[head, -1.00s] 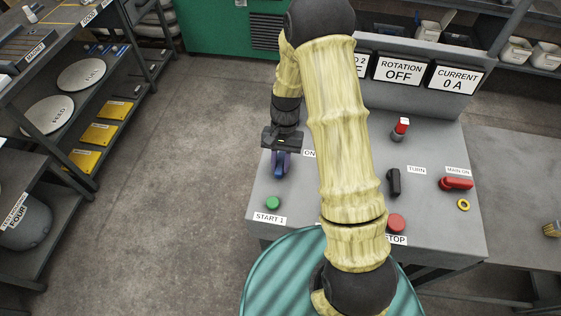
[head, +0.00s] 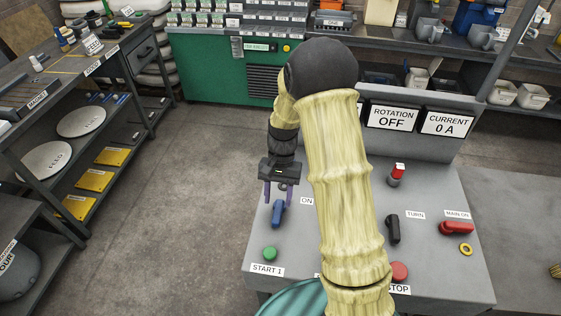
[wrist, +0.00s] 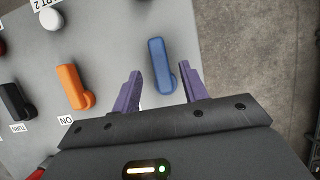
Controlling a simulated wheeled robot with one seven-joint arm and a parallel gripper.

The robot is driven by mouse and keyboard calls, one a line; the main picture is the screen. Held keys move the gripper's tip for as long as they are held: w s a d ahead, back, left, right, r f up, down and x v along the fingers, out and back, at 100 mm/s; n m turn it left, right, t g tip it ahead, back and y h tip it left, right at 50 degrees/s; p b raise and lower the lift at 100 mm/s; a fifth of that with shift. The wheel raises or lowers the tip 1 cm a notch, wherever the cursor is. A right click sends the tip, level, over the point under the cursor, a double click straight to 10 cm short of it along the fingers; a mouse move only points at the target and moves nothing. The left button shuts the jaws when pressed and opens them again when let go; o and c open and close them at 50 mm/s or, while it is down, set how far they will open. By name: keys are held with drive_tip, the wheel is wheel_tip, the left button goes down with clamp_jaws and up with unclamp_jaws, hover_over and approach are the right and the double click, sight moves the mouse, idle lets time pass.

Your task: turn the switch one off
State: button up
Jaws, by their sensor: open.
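The blue switch (head: 278,213) is a rotary handle at the left of the grey control panel (head: 440,270). Its handle runs nearly straight up and down in the head view. My gripper (head: 278,193) is open just behind and above the blue switch, with its two purple fingers spread. In the wrist view the blue switch (wrist: 161,65) shows between the fingertips of my gripper (wrist: 159,71), and nothing is gripped. Any label of the blue switch is hidden. An orange switch (wrist: 73,86) with an ON label (wrist: 66,120) stands beside it; my arm hides it in the head view.
A green START 1 button (head: 269,253) sits in front of the blue switch. To the right are a black TURN switch (head: 393,229), a red STOP button (head: 399,271) and a red MAIN ON handle (head: 457,228). Displays read ROTATION OFF (head: 394,117) and CURRENT 0 A (head: 447,122).

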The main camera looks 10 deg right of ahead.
drive_tip(key=b+v, duration=0.1)
drive_tip(key=v, duration=1.1)
drive_tip(key=shift+r, duration=0.1)
drive_tip(key=s+d+f+n+t+h, duration=0.1)
drive_tip(key=s+n+t, duration=0.3)
drive_tip(key=s, duration=1.1)
drive_tip(key=d+t, duration=0.1)
drive_tip(key=t, duration=0.1)
drive_tip(key=shift+f+n+t+h, duration=0.2)
drive_tip(key=shift+n+t+h, duration=0.1)
drive_tip(key=shift+h, duration=0.1)
